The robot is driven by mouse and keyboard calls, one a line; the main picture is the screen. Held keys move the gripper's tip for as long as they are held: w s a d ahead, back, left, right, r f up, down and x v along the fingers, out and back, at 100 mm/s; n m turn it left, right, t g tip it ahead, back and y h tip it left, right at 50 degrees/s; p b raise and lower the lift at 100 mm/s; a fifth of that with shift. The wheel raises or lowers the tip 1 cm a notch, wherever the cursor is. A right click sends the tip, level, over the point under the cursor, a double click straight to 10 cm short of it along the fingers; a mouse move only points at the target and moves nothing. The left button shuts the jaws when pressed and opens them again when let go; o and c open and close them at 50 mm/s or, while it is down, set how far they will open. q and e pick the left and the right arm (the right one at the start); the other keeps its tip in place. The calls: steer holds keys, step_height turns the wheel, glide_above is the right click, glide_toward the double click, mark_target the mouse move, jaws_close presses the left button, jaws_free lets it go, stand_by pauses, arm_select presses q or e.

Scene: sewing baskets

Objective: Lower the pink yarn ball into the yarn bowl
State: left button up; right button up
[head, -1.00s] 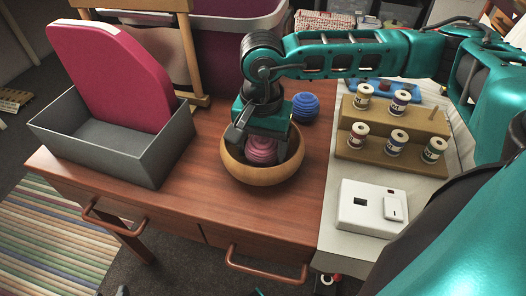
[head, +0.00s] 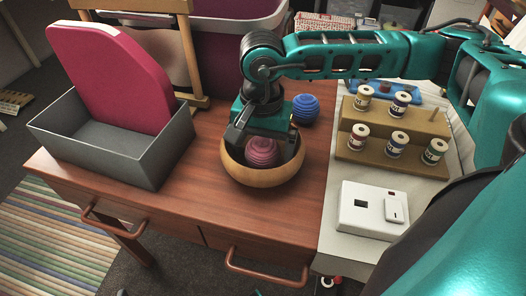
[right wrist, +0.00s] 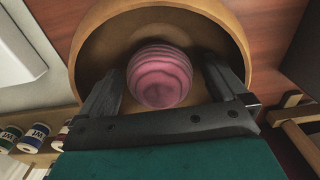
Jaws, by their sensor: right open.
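The pink yarn ball (head: 262,152) rests inside the wooden yarn bowl (head: 262,178) on the brown desk. In the right wrist view the pink yarn ball (right wrist: 160,77) sits in the yarn bowl (right wrist: 88,40), between my open fingers. My right gripper (head: 262,142) points down into the bowl. Its fingers (right wrist: 165,85) stand apart on either side of the ball, with gaps showing on both sides. My left gripper does not show.
A blue yarn ball (head: 306,108) lies just behind the bowl. A grey bin (head: 100,165) with a pink board (head: 110,75) stands left. A wooden thread rack (head: 393,158) with several spools and a white device (head: 370,210) are right. The desk front is clear.

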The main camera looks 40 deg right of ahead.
step_height(320, 180, up, 12)
steer(key=p, duration=0.2)
steer(key=shift+r, duration=0.15)
steer(key=shift+s, duration=0.1)
